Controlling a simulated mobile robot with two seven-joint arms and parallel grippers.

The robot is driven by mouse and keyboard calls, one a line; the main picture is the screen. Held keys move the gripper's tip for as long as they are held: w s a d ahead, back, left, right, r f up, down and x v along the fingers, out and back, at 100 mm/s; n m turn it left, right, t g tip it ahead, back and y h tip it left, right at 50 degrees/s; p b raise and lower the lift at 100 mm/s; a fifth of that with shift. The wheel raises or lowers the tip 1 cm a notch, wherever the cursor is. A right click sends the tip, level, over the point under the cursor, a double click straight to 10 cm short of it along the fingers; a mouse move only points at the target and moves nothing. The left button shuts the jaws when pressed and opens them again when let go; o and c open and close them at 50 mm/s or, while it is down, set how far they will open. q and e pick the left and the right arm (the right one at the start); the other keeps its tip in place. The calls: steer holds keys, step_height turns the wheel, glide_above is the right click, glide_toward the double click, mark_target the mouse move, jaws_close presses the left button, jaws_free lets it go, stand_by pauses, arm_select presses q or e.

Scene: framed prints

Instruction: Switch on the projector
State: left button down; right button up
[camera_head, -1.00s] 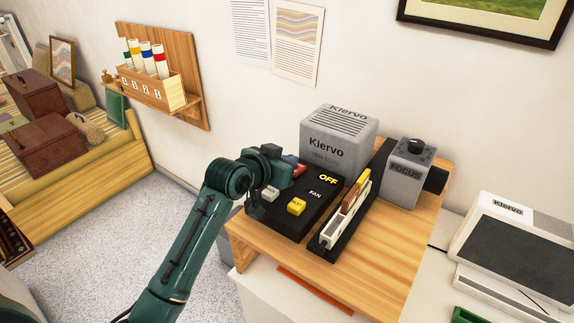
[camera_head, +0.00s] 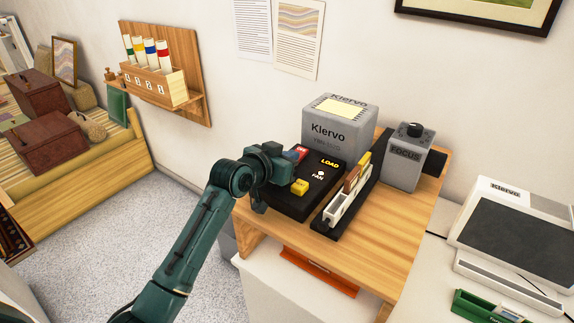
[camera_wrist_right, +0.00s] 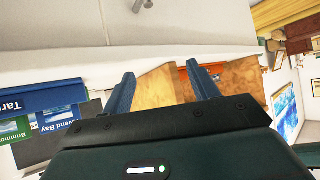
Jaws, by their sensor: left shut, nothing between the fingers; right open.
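The projector (camera_head: 335,140) is a grey box marked Klervo on a wooden stand, with a pale yellow glow in its top vent. Its black control panel (camera_head: 290,207) lies in front. The panel display reads LOAD (camera_head: 330,163) in yellow, and a white light (camera_head: 321,174) shows by FAN. A red switch (camera_head: 301,152) is partly hidden by my arm; a yellow button (camera_head: 299,187) is clear. My left gripper (camera_head: 260,207) is shut and empty, at the panel's left edge; contact cannot be told. My right gripper (camera_wrist_right: 163,90) is open and empty in the right wrist view.
A slide rack (camera_head: 335,213) with white, brown and yellow slides stands right of the panel. A grey FOCUS unit (camera_head: 405,163) stands behind it. A Klervo device with a dark screen (camera_head: 520,245) is at the right. The stand's front right is bare wood (camera_head: 385,240).

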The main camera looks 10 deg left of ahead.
arm_select(q)
steer(key=shift+r, duration=0.25)
steer(key=shift+w+f, duration=0.25)
steer(key=shift+w, duration=0.2)
steer(key=shift+r+p, duration=0.85)
steer(key=shift+p, duration=0.15)
arm_select(e)
steer(key=shift+w+r, duration=0.3)
steer(key=shift+r, duration=0.3)
steer(key=shift+w+r, duration=0.3)
steer(key=shift+r, duration=0.25)
steer(key=shift+s+f, duration=0.1)
steer(key=shift+f, duration=0.05)
